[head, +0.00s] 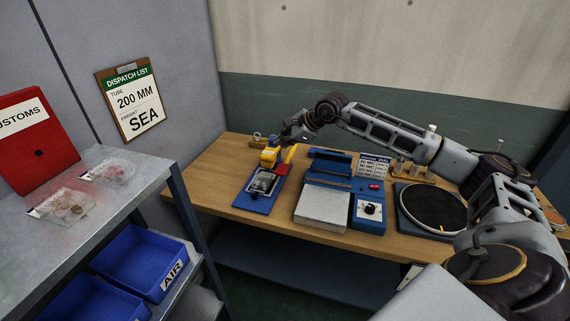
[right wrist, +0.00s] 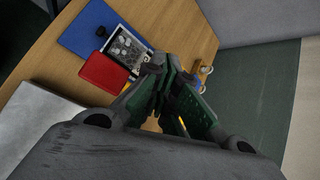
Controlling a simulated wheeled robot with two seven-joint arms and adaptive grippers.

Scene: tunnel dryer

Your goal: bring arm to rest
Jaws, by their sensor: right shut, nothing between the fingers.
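My right arm reaches in from the right across the table in the head view. Its right gripper (head: 293,132) hangs over the back left of the wooden table, above a yellow device (head: 269,157). In the right wrist view the gripper (right wrist: 166,85) is shut, with its dark green fingers together and nothing held. The gripper's fingers hide part of what lies under them, so I cannot tell how far above the table they are. My left gripper is not in view.
The wooden table (head: 215,172) holds a blue board (head: 258,201) with a tray of small pieces and a red part (right wrist: 105,72), a blue machine (head: 370,213) and a black round plate (head: 432,207). A grey shelf (head: 135,190) with blue bins (head: 141,262) stands left.

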